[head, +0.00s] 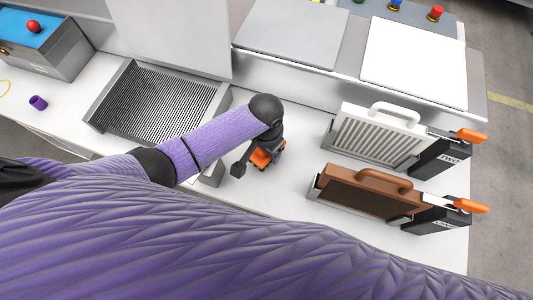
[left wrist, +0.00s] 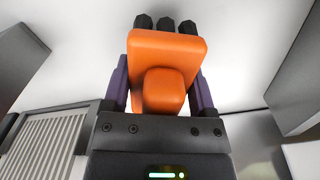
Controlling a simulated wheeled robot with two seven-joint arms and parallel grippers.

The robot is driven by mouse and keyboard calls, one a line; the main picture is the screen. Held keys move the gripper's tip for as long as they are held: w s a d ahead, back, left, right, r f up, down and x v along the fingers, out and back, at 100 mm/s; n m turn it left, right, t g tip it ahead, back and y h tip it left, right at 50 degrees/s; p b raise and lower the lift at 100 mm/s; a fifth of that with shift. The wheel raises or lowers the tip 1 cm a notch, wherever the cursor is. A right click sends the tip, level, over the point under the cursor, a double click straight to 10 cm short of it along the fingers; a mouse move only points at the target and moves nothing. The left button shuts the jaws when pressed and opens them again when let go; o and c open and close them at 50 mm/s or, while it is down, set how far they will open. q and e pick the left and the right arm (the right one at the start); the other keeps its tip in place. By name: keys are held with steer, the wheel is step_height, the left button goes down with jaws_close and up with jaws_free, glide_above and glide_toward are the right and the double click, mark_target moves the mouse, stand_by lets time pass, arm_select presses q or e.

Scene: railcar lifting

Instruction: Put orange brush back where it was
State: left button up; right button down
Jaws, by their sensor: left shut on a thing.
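The orange brush (head: 266,154) is at the middle of the white worktop in the head view, largely covered by my left gripper (head: 258,158). In the left wrist view the orange brush (left wrist: 168,50) sits between the two purple fingers of my left gripper (left wrist: 161,88), which is shut on it. Several dark stubs show at the brush's far end. I cannot tell whether the brush touches the worktop. My right gripper is not in view.
A ribbed grey tray (head: 160,100) lies left of the gripper. A white panel (head: 380,139) and a brown panel (head: 368,192) stand in holders at the right, with orange-handled black blocks. A small purple cup (head: 38,102) is far left. Bare worktop lies between gripper and holders.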

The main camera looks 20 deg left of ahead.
arm_select(q)
step_height(320, 180, down, 2)
steer(key=shift+f+b, duration=0.2)
steer(key=shift+b, duration=0.25)
steer(key=shift+r, duration=0.1)
steer(key=o, duration=1.2)
steer(key=shift+o, duration=0.2)
step_height(320, 180, up, 12)
steer(key=p, duration=0.5)
steer(key=shift+p, duration=0.4)
